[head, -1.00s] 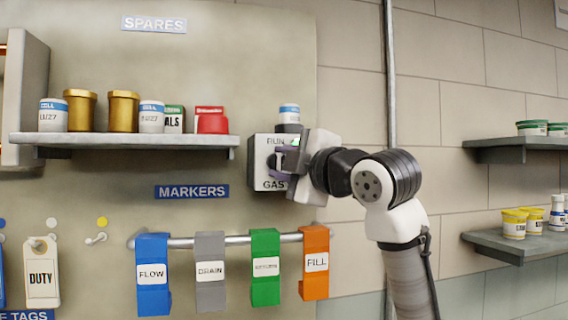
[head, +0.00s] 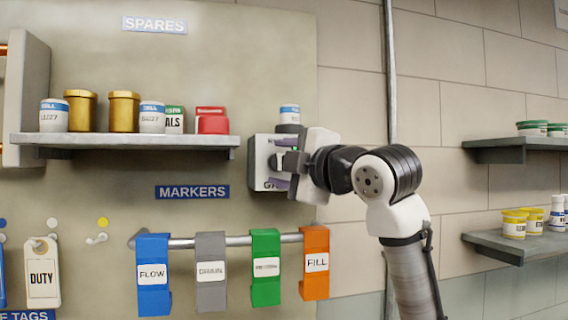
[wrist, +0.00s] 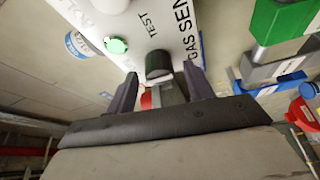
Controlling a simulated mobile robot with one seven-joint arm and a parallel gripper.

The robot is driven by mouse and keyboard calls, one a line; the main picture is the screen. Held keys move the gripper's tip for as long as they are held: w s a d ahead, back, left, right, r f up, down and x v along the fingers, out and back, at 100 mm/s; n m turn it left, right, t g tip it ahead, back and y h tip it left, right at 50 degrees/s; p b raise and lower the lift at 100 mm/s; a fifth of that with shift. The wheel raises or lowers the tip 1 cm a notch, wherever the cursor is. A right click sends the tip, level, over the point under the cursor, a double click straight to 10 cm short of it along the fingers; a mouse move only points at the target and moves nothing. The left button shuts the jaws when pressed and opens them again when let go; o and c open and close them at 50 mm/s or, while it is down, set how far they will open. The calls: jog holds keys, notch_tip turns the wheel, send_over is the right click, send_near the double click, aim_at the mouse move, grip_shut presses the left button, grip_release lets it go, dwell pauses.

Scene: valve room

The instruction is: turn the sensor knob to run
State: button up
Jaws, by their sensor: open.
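The white gas sensor box (head: 259,165) is mounted on the panel right of the shelf, mostly behind my gripper (head: 290,163) in the head view. In the wrist view, the box face (wrist: 180,22) shows the words "TEST" and "GAS SEN" and a lit green lamp (wrist: 116,45). The dark sensor knob (wrist: 158,65) stands out from this face. My gripper (wrist: 160,88) is open, with one finger on each side of the knob in the picture; contact cannot be told. The run mark is not readable now, and the knob's setting cannot be told.
The spares shelf (head: 125,141) with jars and cans ends just left of the sensor. Below, a rail (head: 182,243) carries blue, grey, green and orange markers. A vertical pipe (head: 390,70) runs behind my arm. Side shelves (head: 510,149) stand at the far right.

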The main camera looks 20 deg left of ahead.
jog(key=b+v, duration=0.5)
jog(key=v, duration=0.9)
jog(key=shift+w, duration=0.1)
